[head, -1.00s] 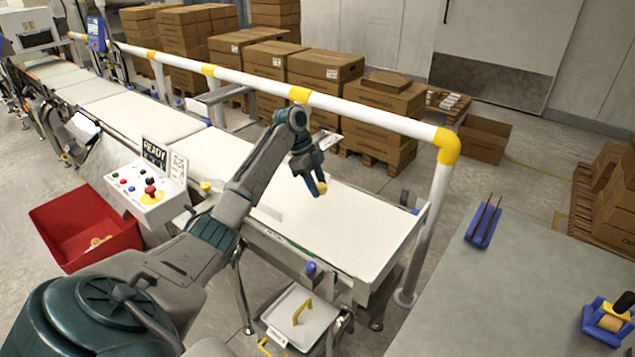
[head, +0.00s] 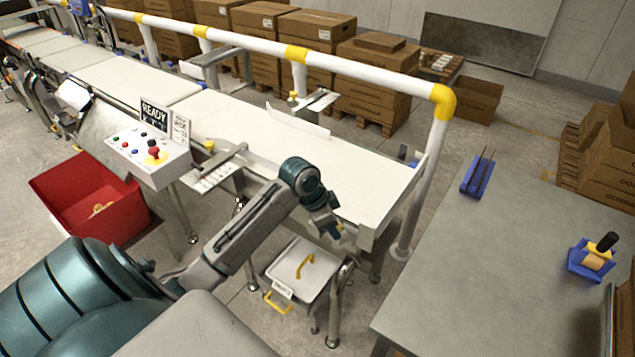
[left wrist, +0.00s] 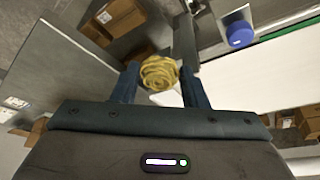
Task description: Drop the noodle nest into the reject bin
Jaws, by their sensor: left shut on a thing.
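The noodle nest (left wrist: 159,72) is a round, yellow coil between the fingers of my left gripper (left wrist: 158,85) in the left wrist view. In the head view my left gripper (head: 333,230) points down near the belt's front right end, above and right of a lidded pale box. The red bin (head: 130,214) is open-topped and stands on the floor at the left, well away from the gripper. A yellowish piece lies inside it. My right gripper is not in view.
The lidded pale box (head: 318,268) with a yellow handle stands below the belt (head: 370,185). A control box (head: 140,155) stands between the red bin and the belt. A white and yellow rail (head: 370,75) runs behind. A grey table (head: 480,250) is at the right.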

